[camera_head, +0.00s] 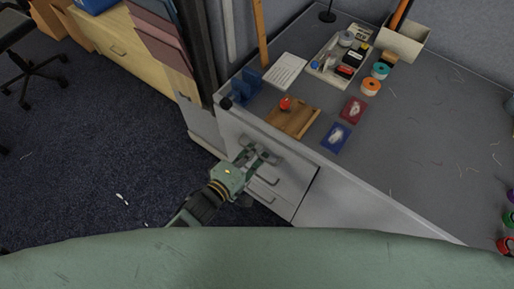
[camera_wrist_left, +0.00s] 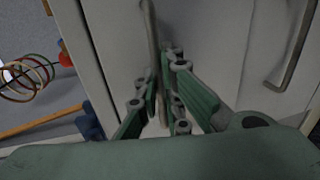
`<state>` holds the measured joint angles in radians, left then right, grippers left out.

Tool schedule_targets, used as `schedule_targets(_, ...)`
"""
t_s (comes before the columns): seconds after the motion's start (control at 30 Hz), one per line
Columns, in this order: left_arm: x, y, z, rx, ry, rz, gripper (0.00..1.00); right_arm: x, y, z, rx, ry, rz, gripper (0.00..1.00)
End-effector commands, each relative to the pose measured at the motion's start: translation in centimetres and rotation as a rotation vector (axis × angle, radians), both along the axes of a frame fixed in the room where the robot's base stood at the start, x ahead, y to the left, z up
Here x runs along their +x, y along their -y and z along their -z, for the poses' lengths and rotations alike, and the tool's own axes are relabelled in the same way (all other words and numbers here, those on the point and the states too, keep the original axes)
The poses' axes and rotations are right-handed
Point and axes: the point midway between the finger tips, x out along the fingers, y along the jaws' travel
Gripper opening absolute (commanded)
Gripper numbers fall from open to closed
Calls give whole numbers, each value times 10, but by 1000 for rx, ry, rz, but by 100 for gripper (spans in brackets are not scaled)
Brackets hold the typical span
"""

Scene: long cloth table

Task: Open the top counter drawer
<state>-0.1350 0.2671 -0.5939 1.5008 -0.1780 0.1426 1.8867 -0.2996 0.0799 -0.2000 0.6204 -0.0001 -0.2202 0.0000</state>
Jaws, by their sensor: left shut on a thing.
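The counter's top drawer (camera_head: 237,131) has a pale grey front below the worktop's edge, and it looks flush with the counter. My left gripper (camera_head: 262,154) is at this front, with its arm coming up from below. In the left wrist view, the left gripper (camera_wrist_left: 165,100) is shut on the drawer handle (camera_wrist_left: 152,40), a thin grey bar that runs between its fingers. The fingers hide part of the handle. A second handle (camera_wrist_left: 290,62) on the lower drawer (camera_wrist_left: 250,40) is free at the right of that view. My right gripper is not in view.
On the worktop (camera_head: 440,130) are a wooden board (camera_head: 292,122) with a red knob, a blue packet (camera_head: 335,138), a red packet (camera_head: 354,110), tape rolls (camera_head: 371,87) and a tray (camera_head: 325,66). The dark carpet (camera_head: 100,150) left of the counter is mostly clear.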

Motion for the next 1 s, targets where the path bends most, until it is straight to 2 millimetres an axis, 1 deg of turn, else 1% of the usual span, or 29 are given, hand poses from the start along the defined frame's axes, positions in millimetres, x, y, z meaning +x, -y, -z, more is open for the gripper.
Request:
schedule_targets(0.03, -7, -5, -1, 2, -5, 0, 0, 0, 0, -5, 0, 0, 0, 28)
schedule_targets(0.17, -28, -20, -1, 4, -8, -1, 0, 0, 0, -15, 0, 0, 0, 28)
schedule_targets(0.27, -48, -35, -2, 5, -7, -1, 0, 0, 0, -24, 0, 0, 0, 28)
schedule_targets(0.4, -80, -58, -1, 6, -8, 0, 0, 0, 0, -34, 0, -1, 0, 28)
schedule_targets(0.7, -141, -103, -1, 5, -5, 0, 0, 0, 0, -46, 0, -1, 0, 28)
schedule_targets(0.9, -170, -124, 0, 4, -4, -1, 0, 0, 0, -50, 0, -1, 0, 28)
schedule_targets(1.0, -179, -131, 0, 3, -3, -1, 0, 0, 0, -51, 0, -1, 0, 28)
